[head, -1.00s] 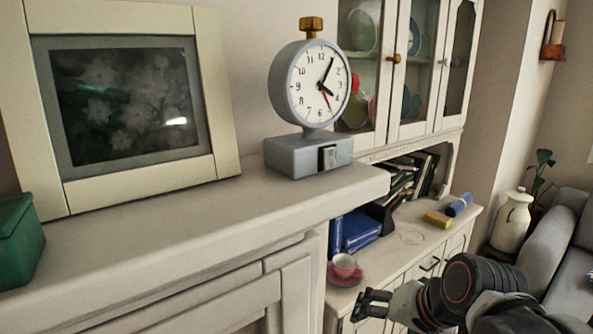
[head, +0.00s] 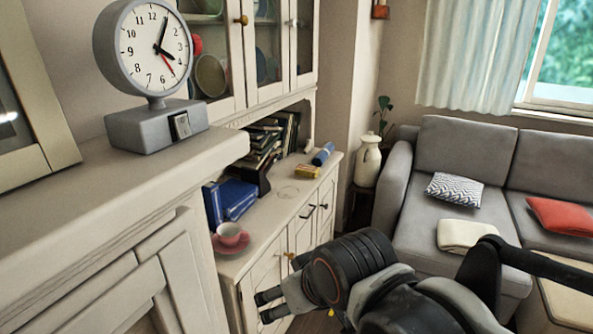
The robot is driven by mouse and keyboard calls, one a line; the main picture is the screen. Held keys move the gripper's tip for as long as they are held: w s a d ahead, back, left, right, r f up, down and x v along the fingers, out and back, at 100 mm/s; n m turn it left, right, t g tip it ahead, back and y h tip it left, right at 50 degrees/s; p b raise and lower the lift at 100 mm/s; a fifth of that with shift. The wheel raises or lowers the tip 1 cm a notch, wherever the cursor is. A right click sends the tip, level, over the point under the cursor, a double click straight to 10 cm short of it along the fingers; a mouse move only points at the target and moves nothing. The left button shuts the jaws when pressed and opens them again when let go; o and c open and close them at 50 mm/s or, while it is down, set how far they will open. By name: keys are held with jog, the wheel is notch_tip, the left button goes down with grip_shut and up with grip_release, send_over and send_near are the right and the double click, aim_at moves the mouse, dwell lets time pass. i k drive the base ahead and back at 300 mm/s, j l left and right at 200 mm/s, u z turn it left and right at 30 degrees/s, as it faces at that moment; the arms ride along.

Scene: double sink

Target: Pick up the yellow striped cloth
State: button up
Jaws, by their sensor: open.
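No cloth with clear yellow stripes can be made out. A folded cream cloth (head: 466,235) lies on the front of the grey sofa seat at the right; I cannot tell whether it has stripes. A small yellow item (head: 307,172) lies on the white cabinet top, too small to identify. My gripper (head: 265,307) is at the bottom centre, open and empty, in front of the cabinet. It is apart from both of these things.
A pink cup on a saucer (head: 230,238), blue books (head: 232,199) and a blue roll (head: 323,154) stand on the cabinet. A clock (head: 150,75) stands on the mantel (head: 100,195). The grey sofa (head: 415,210) holds a patterned cushion (head: 454,190) and a red cushion (head: 562,216).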

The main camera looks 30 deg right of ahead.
aim_at(305, 170)
jog(key=i+l+u, duration=0.1)
jog(key=i+l, duration=2.1)
jog(key=l, duration=0.1)
